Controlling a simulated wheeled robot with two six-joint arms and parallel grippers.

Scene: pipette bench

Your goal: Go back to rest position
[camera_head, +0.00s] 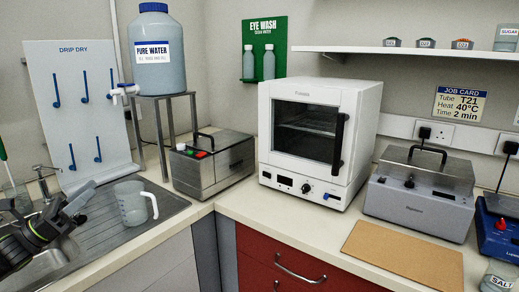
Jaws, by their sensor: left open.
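My left gripper (84,203) is at the left, over the sink and draining board (98,232). Its jaws are open with nothing seen between them. A clear jug (132,203) with a handle stands upright on the draining board, just right of the gripper and apart from it. My right gripper is out of view.
A drip-dry rack (82,115) and a tap (42,180) stand behind the sink. A pure water bottle (157,50) sits on a metal stand (170,125). Steel bath (213,162), white oven (320,135) and grey bath (420,193) line the wall. A brown board (403,255) lies bare in front.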

